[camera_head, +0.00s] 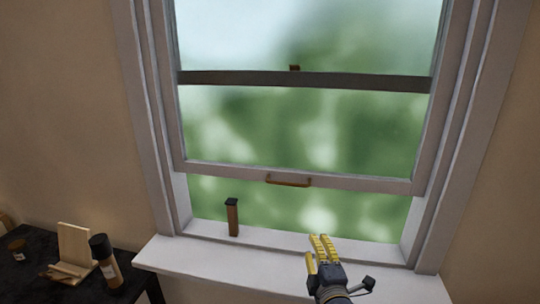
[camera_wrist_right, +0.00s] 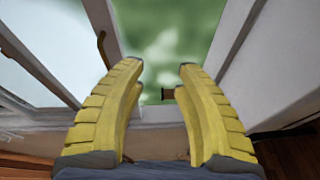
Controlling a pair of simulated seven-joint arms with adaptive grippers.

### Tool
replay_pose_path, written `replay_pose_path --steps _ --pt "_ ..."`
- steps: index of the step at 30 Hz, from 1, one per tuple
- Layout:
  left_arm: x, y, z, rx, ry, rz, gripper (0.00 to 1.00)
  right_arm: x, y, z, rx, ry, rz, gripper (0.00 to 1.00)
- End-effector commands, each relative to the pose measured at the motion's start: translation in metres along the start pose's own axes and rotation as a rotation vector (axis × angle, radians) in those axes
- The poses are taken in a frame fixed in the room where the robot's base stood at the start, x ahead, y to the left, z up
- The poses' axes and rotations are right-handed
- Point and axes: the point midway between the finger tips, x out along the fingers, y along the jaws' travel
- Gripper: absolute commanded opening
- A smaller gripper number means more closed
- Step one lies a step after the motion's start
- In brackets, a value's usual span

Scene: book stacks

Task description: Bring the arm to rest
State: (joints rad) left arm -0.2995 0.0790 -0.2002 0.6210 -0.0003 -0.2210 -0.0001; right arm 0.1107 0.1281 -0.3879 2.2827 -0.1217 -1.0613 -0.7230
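My right gripper (camera_head: 320,243) is in front of the window, over the sill near its middle. In the right wrist view its two yellow fingers (camera_wrist_right: 157,66) are apart with nothing held between them. The sash window (camera_head: 295,176) is partly raised, with an open gap below its lower rail. A brown handle (camera_head: 288,181) on that rail is apart from the gripper; it also shows in the right wrist view (camera_wrist_right: 103,45). A brown upright block with a dark top (camera_head: 233,218) stands on the sill, left of the gripper. My left gripper is out of view.
The white sill (camera_head: 190,258) is otherwise clear. At the lower left, a dark table (camera_head: 35,272) holds a wooden stand (camera_head: 74,247), a brown bottle with a black cap (camera_head: 106,262) and a small jar (camera_head: 17,249). White window frame sides bound the opening.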

Motion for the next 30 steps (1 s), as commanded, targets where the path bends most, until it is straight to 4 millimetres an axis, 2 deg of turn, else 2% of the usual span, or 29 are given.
replay_pose_path --steps 1,3,8,12,18,30 --pt "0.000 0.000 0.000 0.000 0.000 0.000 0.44 -0.015 -0.027 0.016 0.046 -0.040 -0.062 0.32" --pt "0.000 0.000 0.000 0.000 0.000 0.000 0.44 -0.035 -0.058 0.037 0.110 -0.100 -0.136 0.32" --pt "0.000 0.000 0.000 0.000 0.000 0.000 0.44 -0.091 -0.123 0.083 0.243 -0.251 -0.292 0.32" --pt "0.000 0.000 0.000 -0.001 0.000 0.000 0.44 -0.147 -0.169 0.119 0.339 -0.394 -0.406 0.32" --pt "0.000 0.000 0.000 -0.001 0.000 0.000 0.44 -0.209 -0.204 0.151 0.419 -0.545 -0.498 0.32" --pt "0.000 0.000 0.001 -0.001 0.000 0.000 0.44 -0.296 -0.236 0.189 0.494 -0.752 -0.595 0.32"
